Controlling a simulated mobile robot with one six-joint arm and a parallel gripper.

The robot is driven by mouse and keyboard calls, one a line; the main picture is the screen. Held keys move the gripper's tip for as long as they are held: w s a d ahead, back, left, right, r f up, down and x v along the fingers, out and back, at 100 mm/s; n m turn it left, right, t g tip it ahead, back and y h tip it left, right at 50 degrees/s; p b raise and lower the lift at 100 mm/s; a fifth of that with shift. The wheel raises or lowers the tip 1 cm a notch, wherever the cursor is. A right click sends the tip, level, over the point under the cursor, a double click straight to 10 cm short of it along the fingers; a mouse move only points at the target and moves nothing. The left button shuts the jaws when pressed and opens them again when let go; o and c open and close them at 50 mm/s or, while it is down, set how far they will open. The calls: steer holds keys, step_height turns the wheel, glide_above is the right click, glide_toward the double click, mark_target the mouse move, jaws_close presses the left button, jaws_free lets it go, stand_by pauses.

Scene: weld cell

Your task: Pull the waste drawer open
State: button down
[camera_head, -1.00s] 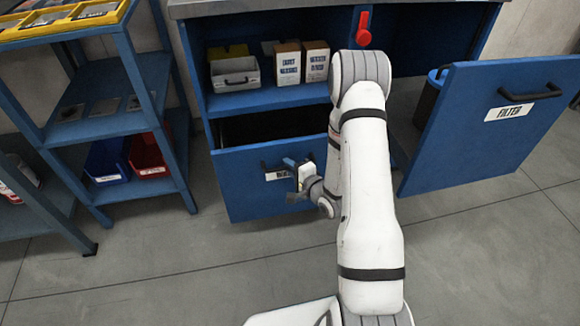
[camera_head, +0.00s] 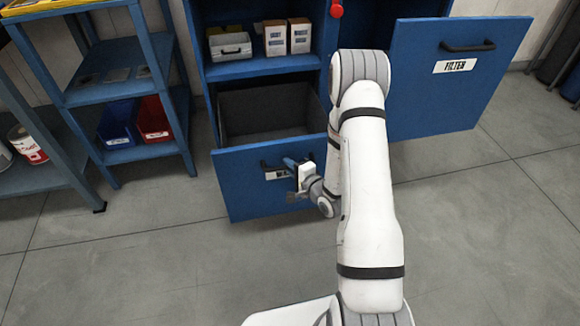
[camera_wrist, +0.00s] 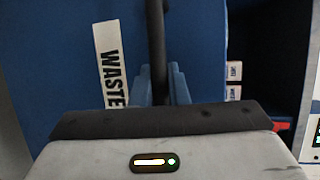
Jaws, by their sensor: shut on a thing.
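The waste drawer (camera_head: 245,190) is a blue-fronted drawer low in the blue cabinet. It stands pulled out, and its dark, empty-looking inside shows behind the front. Its white label reads WASTE (camera_wrist: 111,65) in the wrist view and is partly covered in the head view. The black bar handle (camera_wrist: 156,45) runs between the blue fingers of my gripper (camera_wrist: 160,85). My gripper (camera_head: 291,164) is shut on this handle at the drawer front. My arm hides the right end of the drawer in the head view.
A blue door marked FILTER (camera_head: 455,85) stands open at the right. A shelf rack (camera_head: 125,85) with a blue bin (camera_head: 117,122) and a red bin (camera_head: 152,118) stands at the left. Small boxes (camera_head: 300,36) sit above the drawer. The floor in front is clear.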

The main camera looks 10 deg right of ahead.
steer(key=c, duration=1.4)
jaws_free()
steer(key=p+v, duration=0.1)
steer(key=v, duration=0.6)
steer(key=shift+s+d+p, duration=0.2)
steer(key=shift+s+p, duration=0.15)
steer(key=shift+p, duration=0.05)
steer(key=d+r+n+g+h+p, duration=0.3)
steer(key=r+p, duration=0.5)
steer(key=r, duration=0.7)
steer(key=r+n+g+h+p, duration=0.35)
steer(key=r+n+p, duration=0.35)
steer(key=r, duration=0.8)
steer(key=s+a+r+n+g+p, duration=0.2)
steer(key=s+r+p, duration=0.4)
steer(key=s+r, duration=0.4)
steer(key=s+a+r+n+g+p, duration=0.2)
steer(key=s+r+p, duration=0.5)
steer(key=s+r, duration=0.4)
step_height(320, 180, up, 3)
steer(key=shift+a+r+g, duration=0.1)
steer(key=shift+a+g, duration=0.65)
steer(key=shift+a, duration=0.4)
